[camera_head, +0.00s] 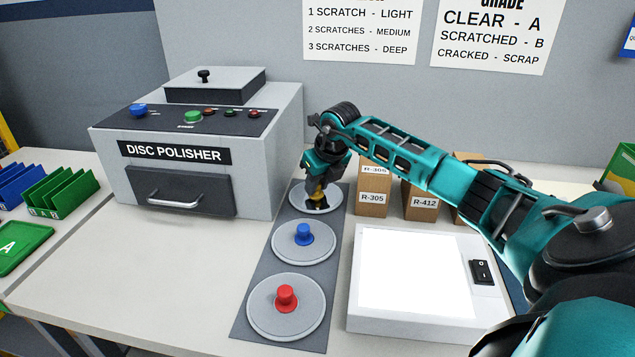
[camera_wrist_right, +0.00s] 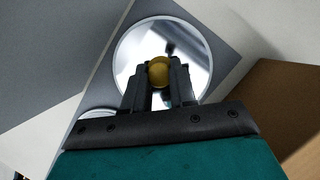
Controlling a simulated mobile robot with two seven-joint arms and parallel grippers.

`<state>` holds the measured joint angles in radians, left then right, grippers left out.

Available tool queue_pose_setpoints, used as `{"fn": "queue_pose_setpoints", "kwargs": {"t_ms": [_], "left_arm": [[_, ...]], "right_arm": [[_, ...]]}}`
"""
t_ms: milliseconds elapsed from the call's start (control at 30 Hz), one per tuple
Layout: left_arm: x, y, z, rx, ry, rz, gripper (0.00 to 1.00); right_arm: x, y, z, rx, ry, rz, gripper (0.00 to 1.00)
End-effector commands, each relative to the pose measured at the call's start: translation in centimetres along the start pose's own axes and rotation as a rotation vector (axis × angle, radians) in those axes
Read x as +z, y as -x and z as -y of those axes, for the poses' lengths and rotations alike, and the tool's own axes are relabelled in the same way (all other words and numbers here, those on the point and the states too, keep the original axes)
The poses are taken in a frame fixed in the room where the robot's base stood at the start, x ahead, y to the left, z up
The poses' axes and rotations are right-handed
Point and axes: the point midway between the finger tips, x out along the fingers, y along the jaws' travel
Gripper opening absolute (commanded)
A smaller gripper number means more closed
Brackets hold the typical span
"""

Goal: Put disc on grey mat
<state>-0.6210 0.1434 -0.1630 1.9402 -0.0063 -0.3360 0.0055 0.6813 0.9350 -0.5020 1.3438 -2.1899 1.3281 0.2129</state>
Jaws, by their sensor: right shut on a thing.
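A shiny round disc with a yellow knob (camera_head: 331,203) lies at the far end of the long grey mat (camera_head: 258,297). In the right wrist view the disc (camera_wrist_right: 128,55) is mirror-like, with the mat around it. My right gripper (camera_head: 318,190) points down over this disc, shut on its yellow knob (camera_wrist_right: 159,72). I cannot tell whether the disc touches the mat or is slightly raised. Nearer on the mat lie a disc with a blue knob (camera_head: 303,234) and a disc with a red knob (camera_head: 287,299). My left gripper is not in view.
The disc polisher (camera_head: 178,150) stands left of the mat. A white light panel (camera_head: 415,272) with a switch lies to the right. Cardboard boxes (camera_head: 372,198) stand close behind the panel, right of my gripper. Green racks (camera_head: 62,192) and a green tray (camera_head: 22,245) are far left.

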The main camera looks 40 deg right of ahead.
Motion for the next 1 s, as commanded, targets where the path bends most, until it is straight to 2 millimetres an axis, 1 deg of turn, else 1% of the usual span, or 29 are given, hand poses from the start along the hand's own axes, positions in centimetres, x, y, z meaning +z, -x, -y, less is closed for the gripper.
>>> {"fn": "queue_pose_setpoints", "kwargs": {"t_ms": [33,67,300,533,667,767,1000], "left_arm": [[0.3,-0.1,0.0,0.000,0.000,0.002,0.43],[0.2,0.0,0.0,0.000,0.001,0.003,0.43],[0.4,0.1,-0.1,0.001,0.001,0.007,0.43],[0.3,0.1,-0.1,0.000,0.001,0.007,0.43],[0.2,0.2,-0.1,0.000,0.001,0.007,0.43],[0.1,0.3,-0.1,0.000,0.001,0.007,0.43],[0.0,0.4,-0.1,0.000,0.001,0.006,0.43]], "right_arm": [[-0.1,-0.2,0.0,0.000,0.000,0.000,0.00],[0.0,-0.1,0.0,0.000,0.000,0.000,0.29],[0.0,-0.1,0.0,0.000,-0.001,0.000,0.51],[0.0,0.0,0.0,0.000,-0.001,0.000,0.51],[0.1,0.9,0.1,-0.001,-0.001,0.002,0.51],[0.1,2.5,0.1,-0.003,0.001,0.003,0.51],[0.2,7.8,0.1,-0.002,0.001,0.005,0.51]]}}
